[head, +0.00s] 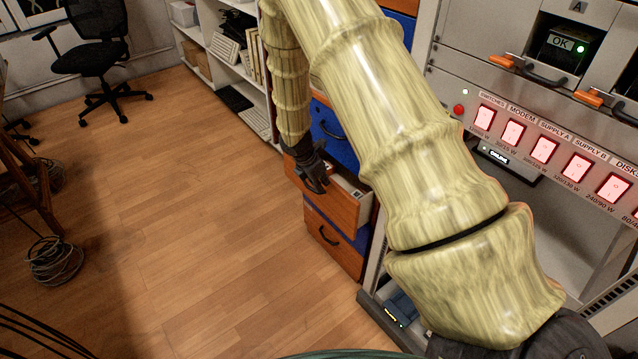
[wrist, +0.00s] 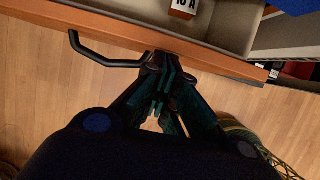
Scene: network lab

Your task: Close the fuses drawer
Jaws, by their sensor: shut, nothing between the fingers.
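The fuses drawer (head: 345,209) is the wooden-fronted drawer in the cabinet at centre, and it stands pulled out. In the wrist view its orange-brown front edge (wrist: 210,54) runs across the top, with a black bar handle (wrist: 78,45) at left. Its grey inside holds a small box marked "10 A" (wrist: 184,7). My gripper (head: 318,184) is at the drawer's front; in the wrist view its fingertips (wrist: 163,62) meet the front edge, right of the handle. It is shut and empty. Whether the fingers press on the front I cannot tell. My arm hides part of the cabinet.
A blue drawer (head: 328,127) sits above and a lower drawer (head: 332,238) below, both looking shut. A rack with lit red switches (head: 544,149) stands at right. White shelves (head: 232,62) are behind.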

